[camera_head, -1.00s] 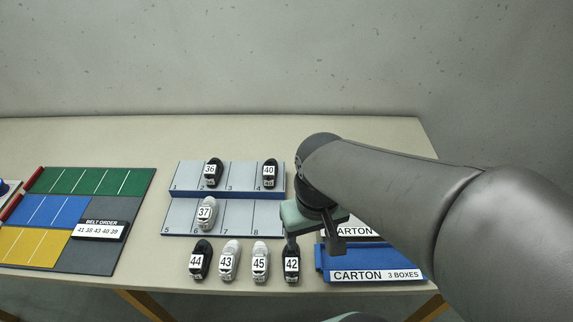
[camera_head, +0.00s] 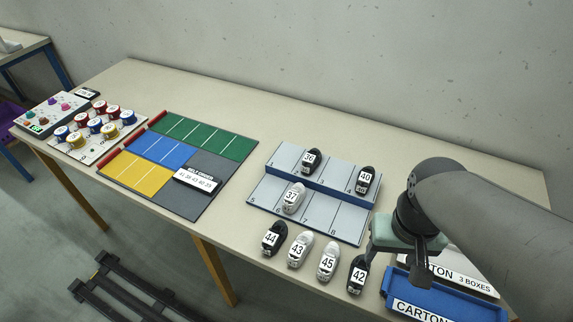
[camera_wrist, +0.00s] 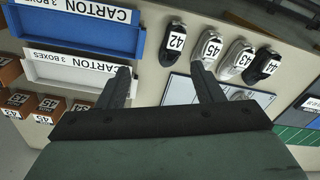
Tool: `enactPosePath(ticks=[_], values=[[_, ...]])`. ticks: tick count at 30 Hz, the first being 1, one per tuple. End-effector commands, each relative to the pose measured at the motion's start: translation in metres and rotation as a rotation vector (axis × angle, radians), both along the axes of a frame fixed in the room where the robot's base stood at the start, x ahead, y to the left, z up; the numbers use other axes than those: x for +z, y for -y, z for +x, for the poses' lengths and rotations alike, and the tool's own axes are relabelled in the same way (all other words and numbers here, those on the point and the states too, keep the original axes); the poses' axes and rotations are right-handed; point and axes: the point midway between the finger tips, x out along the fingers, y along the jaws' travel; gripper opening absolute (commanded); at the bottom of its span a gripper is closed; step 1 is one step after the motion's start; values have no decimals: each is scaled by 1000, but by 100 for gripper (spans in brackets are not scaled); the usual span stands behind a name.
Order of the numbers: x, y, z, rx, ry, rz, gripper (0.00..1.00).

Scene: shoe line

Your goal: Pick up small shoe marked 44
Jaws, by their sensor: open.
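The small shoe marked 44 (camera_head: 274,239) is black with a white label. It stands at the left end of a front row with shoes 43 (camera_head: 299,249), 45 (camera_head: 328,262) and 42 (camera_head: 357,274). In the wrist view shoe 44 (camera_wrist: 263,66) is at the far right of the same row. My gripper (camera_head: 398,252) is to the right of the row, near shoe 42 and the cartons. In the wrist view my gripper (camera_wrist: 163,80) shows two fingers spread apart with nothing between them. Shoe 44 is apart from the fingers.
A grey numbered rack (camera_head: 335,222) behind the row holds shoes 36 (camera_head: 311,161), 37 (camera_head: 293,198) and 40 (camera_head: 366,180). A blue carton tray (camera_head: 468,308) is at right. A coloured board (camera_head: 215,190) lies left; bare table separates it from the rack.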

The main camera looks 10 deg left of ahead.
Motion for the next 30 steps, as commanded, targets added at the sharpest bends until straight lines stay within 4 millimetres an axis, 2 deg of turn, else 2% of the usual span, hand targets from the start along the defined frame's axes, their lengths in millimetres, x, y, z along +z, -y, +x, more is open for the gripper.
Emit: enactPosePath(ticks=[4, 5, 6, 14, 17, 20, 23, 30], values=[[0, 0, 0, 0, 0, 0, 60], [0, 0, 0, 0, 0, 0, 58], [0, 0, 0, 0, 0, 0, 50], [0, 0, 0, 5, 0, 0, 50], [2, -5, 7, 92, -2, -4, 50], [5, -20, 22, 334, -7, -14, 50], [11, -46, 45, 716, -11, -28, 50], [18, -134, 92, 1759, -18, -54, 50]])
